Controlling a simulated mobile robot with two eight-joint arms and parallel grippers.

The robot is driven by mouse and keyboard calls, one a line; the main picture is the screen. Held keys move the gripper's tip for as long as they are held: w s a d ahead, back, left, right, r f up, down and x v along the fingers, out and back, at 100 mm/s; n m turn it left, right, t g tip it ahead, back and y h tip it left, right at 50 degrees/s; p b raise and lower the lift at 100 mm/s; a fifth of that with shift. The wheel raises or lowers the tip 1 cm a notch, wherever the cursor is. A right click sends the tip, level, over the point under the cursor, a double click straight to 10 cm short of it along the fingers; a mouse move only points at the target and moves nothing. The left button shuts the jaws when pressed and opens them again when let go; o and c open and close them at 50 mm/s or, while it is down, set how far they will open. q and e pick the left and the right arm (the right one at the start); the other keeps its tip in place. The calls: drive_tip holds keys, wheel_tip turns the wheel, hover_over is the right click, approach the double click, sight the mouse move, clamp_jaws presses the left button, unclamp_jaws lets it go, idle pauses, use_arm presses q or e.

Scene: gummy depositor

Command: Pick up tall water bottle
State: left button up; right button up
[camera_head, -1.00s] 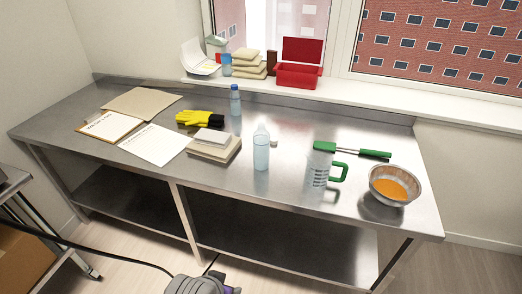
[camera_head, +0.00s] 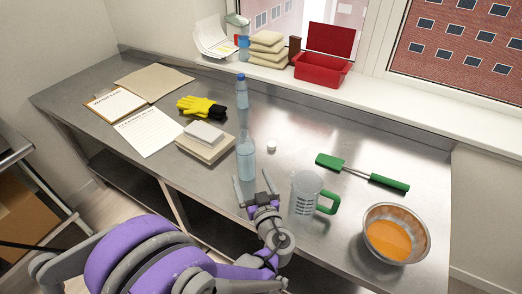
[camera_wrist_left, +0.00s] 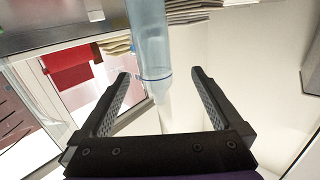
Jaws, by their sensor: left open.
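The tall water bottle (camera_head: 246,160) is clear and pale blue, with a narrow uncapped neck. It stands upright on the steel table in the head view. My left gripper (camera_head: 252,177) is open and empty at the near side of its lower part, one fingertip to each side. In the left wrist view the picture is upside down; the bottle (camera_wrist_left: 150,40) shows between the open fingers of the left gripper (camera_wrist_left: 160,73). I cannot tell whether a finger touches it. My right gripper is not in view.
A measuring jug (camera_head: 304,197) with a green handle stands close right of the gripper. A smaller blue-capped bottle (camera_head: 242,94) stands behind. A white cap (camera_head: 272,146), a stack of boxes (camera_head: 205,143), a green-handled tool (camera_head: 388,180) and a bowl (camera_head: 422,232) are nearby.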

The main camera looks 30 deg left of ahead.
sight(246, 160)
use_arm(q)
drive_tip(key=shift+t, duration=0.3)
drive_tip(key=x, duration=0.5)
drive_tip(key=shift+w+r+p, duration=0.3)
drive_tip(key=shift+r+p, duration=0.05)
drive_tip(key=shift+r, duration=0.05)
drive_tip(key=x, duration=0.3)
drive_tip(key=p+x, duration=0.1)
drive_tip(key=x, duration=0.1)
drive_tip(key=shift+w+r, duration=0.25)
drive_tip(key=shift+w, duration=0.2)
drive_tip(key=shift+s+d, duration=0.1)
drive_tip(key=shift+s, duration=0.05)
drive_tip(key=shift+c, duration=1.4)
clamp_jaws()
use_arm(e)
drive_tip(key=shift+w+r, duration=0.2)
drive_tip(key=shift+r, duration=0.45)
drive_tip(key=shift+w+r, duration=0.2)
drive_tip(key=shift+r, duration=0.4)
